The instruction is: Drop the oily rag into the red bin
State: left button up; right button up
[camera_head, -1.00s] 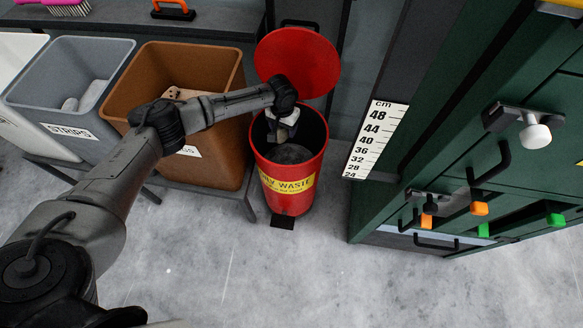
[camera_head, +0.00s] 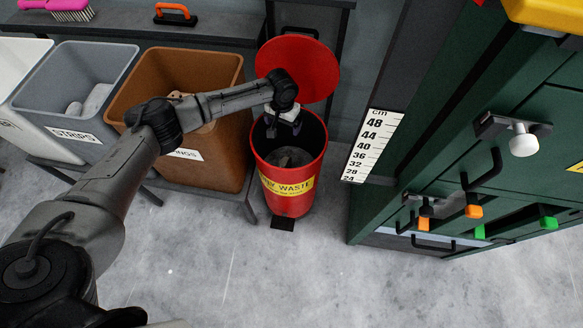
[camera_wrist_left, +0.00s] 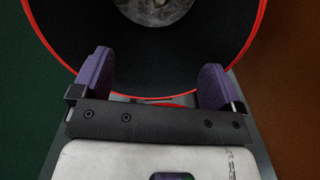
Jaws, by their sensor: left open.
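The red bin (camera_head: 288,185) with its yellow waste label stands on the floor, its round red lid (camera_head: 297,68) open behind it. A grey, mottled crumpled thing, which looks like the oily rag (camera_head: 290,157), lies inside the bin. Part of it shows at the top of the left wrist view (camera_wrist_left: 155,8). My left gripper (camera_head: 284,127) is over the bin's mouth. In the left wrist view its two purple fingers (camera_wrist_left: 153,75) are wide apart with nothing between them. My right gripper is in neither view.
A brown bin (camera_head: 190,145) and a grey strips bin (camera_head: 75,75) stand left of the red bin. A green cabinet (camera_head: 460,120) with handles and knobs rises on the right, beside a white height scale (camera_head: 374,145). Open floor lies in front.

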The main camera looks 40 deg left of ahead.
pick_arm(q)
notch_tip(320, 180, up, 10)
jog(key=p, duration=0.3)
jog(key=shift+f, duration=0.25)
dwell(0.3)
